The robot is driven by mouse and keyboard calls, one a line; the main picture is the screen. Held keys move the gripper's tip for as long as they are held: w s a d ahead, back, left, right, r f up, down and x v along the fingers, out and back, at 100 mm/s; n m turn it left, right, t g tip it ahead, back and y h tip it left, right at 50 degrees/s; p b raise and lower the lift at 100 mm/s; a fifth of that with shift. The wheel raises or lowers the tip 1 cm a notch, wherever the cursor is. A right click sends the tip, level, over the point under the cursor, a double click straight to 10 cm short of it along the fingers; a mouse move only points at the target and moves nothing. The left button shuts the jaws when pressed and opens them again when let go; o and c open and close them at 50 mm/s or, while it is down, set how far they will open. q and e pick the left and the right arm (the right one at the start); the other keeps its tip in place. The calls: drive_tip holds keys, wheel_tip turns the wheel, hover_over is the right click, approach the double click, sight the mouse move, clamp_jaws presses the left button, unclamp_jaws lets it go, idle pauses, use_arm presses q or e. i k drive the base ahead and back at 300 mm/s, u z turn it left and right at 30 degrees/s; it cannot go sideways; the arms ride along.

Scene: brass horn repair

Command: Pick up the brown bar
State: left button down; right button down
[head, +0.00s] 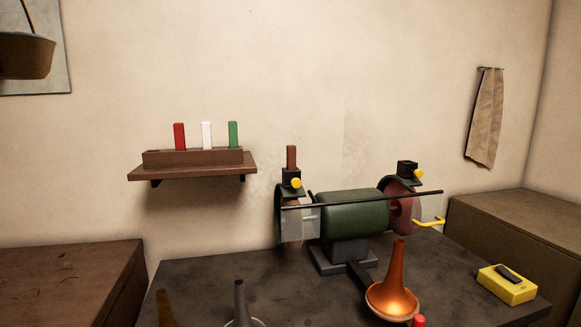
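A small brown bar (291,157) stands upright in a dark holder (291,178) on top of the left guard of the green bench grinder (356,215). A yellow knob (296,183) is on the front of that holder. The bar's lower end is hidden inside the holder. Neither of my grippers shows in the head view.
A wall shelf (193,171) at left carries a wooden rack with red, white and green bars. A copper horn bell (392,293), more cones and a yellow box (507,284) stand on the dark bench (205,272). A black rod crosses in front of the grinder.

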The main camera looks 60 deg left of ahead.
sight(290, 149)
drive_tip(key=z, duration=0.75)
drive_tip(key=i, duration=1.45)
drive_tip(key=u, duration=2.45)
